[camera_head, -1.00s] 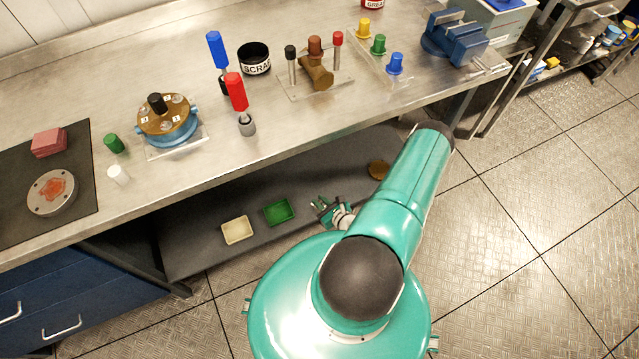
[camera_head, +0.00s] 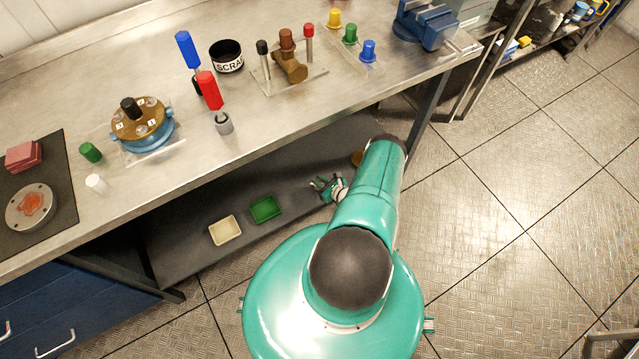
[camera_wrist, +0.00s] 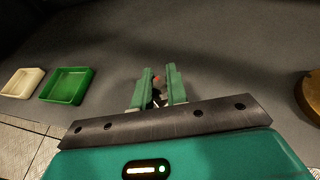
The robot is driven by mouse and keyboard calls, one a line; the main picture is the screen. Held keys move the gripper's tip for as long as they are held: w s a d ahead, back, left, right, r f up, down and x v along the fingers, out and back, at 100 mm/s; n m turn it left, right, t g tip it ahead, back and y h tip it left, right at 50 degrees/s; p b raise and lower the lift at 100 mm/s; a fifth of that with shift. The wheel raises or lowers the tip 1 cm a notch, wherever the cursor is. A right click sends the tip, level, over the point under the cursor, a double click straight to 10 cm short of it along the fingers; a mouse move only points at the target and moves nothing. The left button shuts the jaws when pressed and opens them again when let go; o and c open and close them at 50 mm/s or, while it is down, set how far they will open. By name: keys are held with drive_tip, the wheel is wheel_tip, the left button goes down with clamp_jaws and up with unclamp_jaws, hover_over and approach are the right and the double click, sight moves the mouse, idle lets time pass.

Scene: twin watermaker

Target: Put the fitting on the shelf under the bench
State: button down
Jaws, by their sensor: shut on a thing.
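My gripper (camera_head: 322,186) is low under the front edge of the bench, over the grey shelf (camera_head: 185,240). In the wrist view my gripper (camera_wrist: 159,82) has its two green fingers shut on a small dark fitting (camera_wrist: 157,91) with a reddish spot. The fingers hide most of it. The grey shelf surface (camera_wrist: 215,50) spreads out beyond the fingertips. I cannot tell whether the fitting touches it.
On the shelf a green tray (camera_head: 265,209) and a cream tray (camera_head: 225,231) lie left of my gripper. A round brass-coloured thing (camera_wrist: 308,96) lies to its right. The bench top (camera_head: 130,205) overhangs the shelf and carries several parts. Shelf between trays and brass thing is clear.

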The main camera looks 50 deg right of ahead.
drive_tip(key=shift+f, duration=0.85)
drive_tip(key=shift+f, duration=0.15)
drive_tip(key=c, duration=1.4)
unclamp_jaws()
drive_tip(key=v, duration=1.2)
